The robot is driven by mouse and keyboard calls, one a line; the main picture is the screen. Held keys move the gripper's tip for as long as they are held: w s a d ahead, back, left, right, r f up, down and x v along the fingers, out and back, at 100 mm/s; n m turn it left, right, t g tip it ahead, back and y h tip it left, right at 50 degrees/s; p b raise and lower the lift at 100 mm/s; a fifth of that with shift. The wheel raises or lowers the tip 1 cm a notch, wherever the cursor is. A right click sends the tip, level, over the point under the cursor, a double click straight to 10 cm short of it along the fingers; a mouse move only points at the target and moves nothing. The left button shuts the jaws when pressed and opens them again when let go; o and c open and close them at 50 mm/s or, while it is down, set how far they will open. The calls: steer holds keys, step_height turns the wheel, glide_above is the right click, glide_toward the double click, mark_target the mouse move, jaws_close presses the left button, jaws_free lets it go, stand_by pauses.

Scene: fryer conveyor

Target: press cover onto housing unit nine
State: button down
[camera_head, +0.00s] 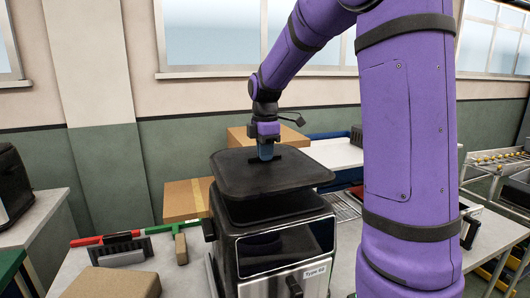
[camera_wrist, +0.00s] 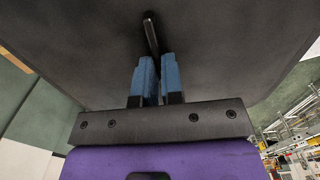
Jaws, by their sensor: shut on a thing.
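The cover (camera_head: 240,178) is a flat black plate with rounded corners. It is above the housing unit (camera_head: 265,252), a black and silver box with a dark window, a front knob and a label that seems to read "Type 02". A gap shows between the plate and the top of the box, and the plate looks slightly tilted. My gripper (camera_head: 266,152) is above the cover, shut on its handle. In the wrist view the blue fingertips (camera_wrist: 158,80) close on the dark handle (camera_wrist: 151,35), with the cover (camera_wrist: 80,45) filling the picture. The cover hides most of the housing's top.
Cardboard boxes (camera_head: 187,200) stand behind and left of the housing. A brown block (camera_head: 110,284) and a grey-black part (camera_head: 120,249) lie on the table at left, near a red and green bar (camera_head: 155,229). Another dark appliance (camera_head: 12,185) stands at far left.

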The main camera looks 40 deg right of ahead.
steer(key=shift+f, duration=0.1)
steer(key=shift+f, duration=3)
steer(key=shift+f, duration=0.7)
steer(key=c, duration=0.8)
jaws_free()
steer(key=shift+c, duration=0.2)
steer(key=shift+r, duration=0.1)
steer(key=shift+r, duration=3.45)
